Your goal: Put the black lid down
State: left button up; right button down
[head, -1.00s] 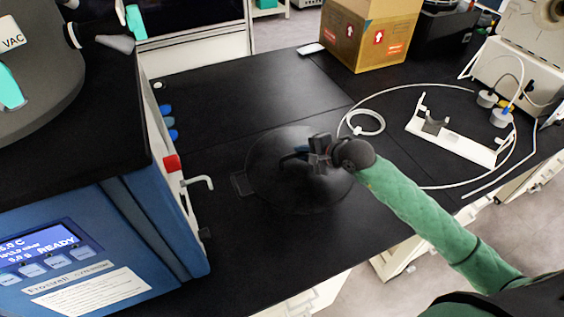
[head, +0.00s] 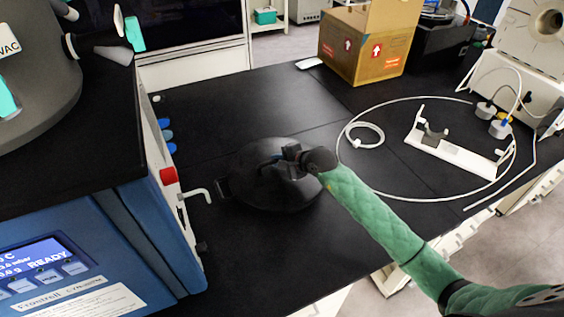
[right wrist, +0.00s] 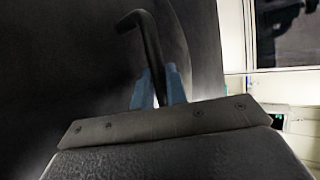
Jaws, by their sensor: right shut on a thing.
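The black lid (head: 268,194) is a wide, round, dark disc with a bent handle, over the black bench just right of the blue machine. My right gripper (head: 284,160) is at the handle near its middle. In the right wrist view the blue fingertips (right wrist: 159,88) are closed around the black handle (right wrist: 150,42), with the dark lid face (right wrist: 205,45) behind it. I cannot tell whether the lid's underside touches the bench, as black lies against black. My left gripper is not in view.
The blue freeze dryer (head: 115,235) stands at the left, with a red knob (head: 168,176) and a white valve handle (head: 196,195) close to the lid. A cardboard box (head: 365,45), a tube coil (head: 365,135) and a white holder (head: 455,145) lie beyond. The black bench (head: 240,110) behind the lid is clear.

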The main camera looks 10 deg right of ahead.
jog(key=shift+f, duration=0.35)
notch_tip(320, 180, down, 3)
jog(key=shift+r+b, duration=0.2)
jog(key=shift+b, duration=0.3)
jog(key=shift+f, duration=0.15)
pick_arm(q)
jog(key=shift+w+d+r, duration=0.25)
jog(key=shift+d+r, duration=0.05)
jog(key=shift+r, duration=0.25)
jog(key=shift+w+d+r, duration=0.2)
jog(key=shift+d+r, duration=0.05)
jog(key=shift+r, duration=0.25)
pick_arm(e)
jog(key=c, duration=1.4)
grip_release()
jog(key=shift+s+f, duration=0.1)
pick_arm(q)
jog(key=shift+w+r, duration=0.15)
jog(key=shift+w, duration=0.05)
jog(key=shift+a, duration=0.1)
